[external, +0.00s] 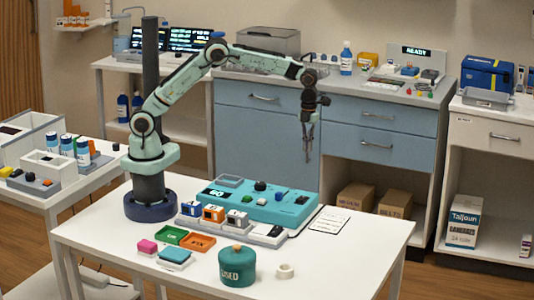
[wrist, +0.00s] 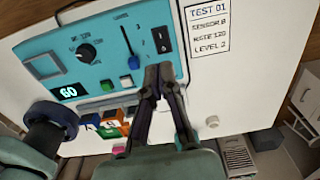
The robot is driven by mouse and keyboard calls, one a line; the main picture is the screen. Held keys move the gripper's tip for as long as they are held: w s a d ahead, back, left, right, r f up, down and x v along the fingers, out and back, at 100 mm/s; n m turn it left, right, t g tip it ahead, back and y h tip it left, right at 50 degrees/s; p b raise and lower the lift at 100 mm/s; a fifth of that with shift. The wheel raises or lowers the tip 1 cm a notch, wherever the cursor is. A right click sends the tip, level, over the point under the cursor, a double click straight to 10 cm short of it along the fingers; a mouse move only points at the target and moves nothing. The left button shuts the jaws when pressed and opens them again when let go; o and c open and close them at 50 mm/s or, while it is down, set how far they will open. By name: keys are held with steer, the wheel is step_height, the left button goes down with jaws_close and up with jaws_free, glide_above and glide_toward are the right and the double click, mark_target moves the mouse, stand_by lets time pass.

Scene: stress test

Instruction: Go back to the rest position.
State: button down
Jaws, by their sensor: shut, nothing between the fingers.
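My gripper (external: 308,157) hangs pointing down in the external view, high above the right part of the white table (external: 340,263). Its fingers are together with nothing between them, and it touches nothing. In the wrist view, the closed fingertips (wrist: 160,72) show in front of the teal control box (wrist: 90,62). The teal control box (external: 285,207) sits on the table below and to the left of my gripper in the external view. My arm reaches up and over from its base at the table's left.
A row of small blocks (external: 213,214) stands before the box. Green and orange trays (external: 198,243), a teal lidded pot (external: 237,267) and a tape roll (external: 285,271) lie nearer the front. A printed card (external: 328,219) lies right. Blue-fronted cabinets (external: 380,135) stand behind.

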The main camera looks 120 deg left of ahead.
steer(key=w+d+r+m+t, duration=0.1)
steer(key=w+d+r+t, duration=0.1)
steer(key=d+r, duration=0.55)
steer(key=s+d+r, duration=0.9)
steer(key=d+r, duration=0.1)
steer(key=s+d+f+n, duration=0.1)
steer(key=s+f+n, duration=0.2)
steer(key=s+n, duration=0.3)
steer(key=s+f+n+g+y, duration=0.1)
steer(key=s+f+n, duration=0.3)
steer(key=s+n, duration=0.3)
steer(key=s+d+f+n+g, duration=0.1)
steer(key=s+f+n, duration=0.3)
steer(key=s+n, duration=0.3)
steer(key=shift+s+d+f, duration=0.15)
steer(key=shift+s+d, duration=0.2)
steer(key=shift+s, duration=0.5)
